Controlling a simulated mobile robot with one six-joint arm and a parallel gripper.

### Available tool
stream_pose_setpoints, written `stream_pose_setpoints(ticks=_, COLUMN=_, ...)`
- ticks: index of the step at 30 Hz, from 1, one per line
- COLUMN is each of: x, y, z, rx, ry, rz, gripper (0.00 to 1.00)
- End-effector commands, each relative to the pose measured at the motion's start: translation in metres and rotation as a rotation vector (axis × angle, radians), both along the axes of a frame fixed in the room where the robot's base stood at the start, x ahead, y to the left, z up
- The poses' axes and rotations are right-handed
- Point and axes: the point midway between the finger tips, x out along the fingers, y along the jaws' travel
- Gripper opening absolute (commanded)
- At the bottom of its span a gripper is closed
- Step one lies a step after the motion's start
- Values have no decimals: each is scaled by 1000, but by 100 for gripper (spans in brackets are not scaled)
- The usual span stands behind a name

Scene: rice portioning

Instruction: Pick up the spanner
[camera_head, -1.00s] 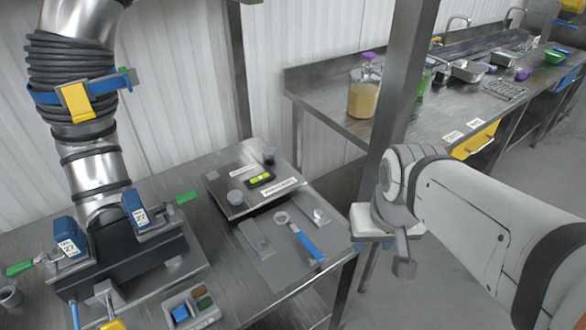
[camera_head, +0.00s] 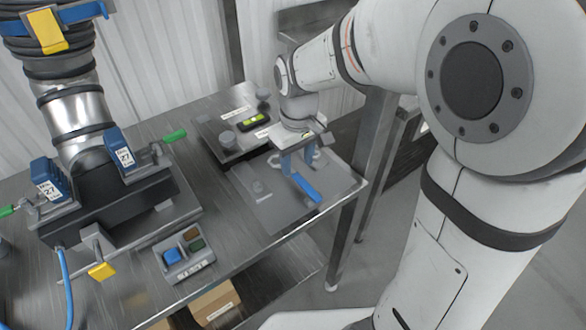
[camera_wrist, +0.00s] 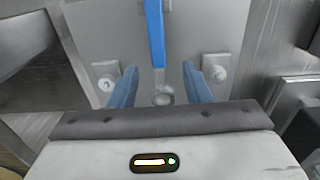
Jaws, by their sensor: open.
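The spanner (camera_head: 306,189) lies on a grey board (camera_head: 268,213) on the metal bench. It has a blue handle and a metal head. My gripper (camera_head: 297,168) is open, with its blue fingers pointing down over the head end of the spanner. In the head view the gripper partly hides that end. In the wrist view the spanner's blue handle (camera_wrist: 155,38) runs up from between the fingers of my gripper (camera_wrist: 159,76). The metal head shows between the fingers, near the gripper body. Whether the fingers touch the spanner I cannot tell.
Small round fittings on pads flank the spanner, one at left (camera_wrist: 105,84) and one at right (camera_wrist: 217,74). A black clamped block (camera_head: 110,205) stands left on the bench. A small grey tray (camera_head: 184,258) sits near the front edge. A raised plate with a pot (camera_head: 227,139) is behind.

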Motion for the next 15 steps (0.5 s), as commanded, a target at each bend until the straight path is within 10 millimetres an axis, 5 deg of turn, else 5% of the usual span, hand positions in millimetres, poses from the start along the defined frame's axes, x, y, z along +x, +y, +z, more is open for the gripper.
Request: stream_pose_setpoints(ticks=15, x=-1, y=-3, z=-60, rx=-1, ry=1, rz=-2, gripper=44)
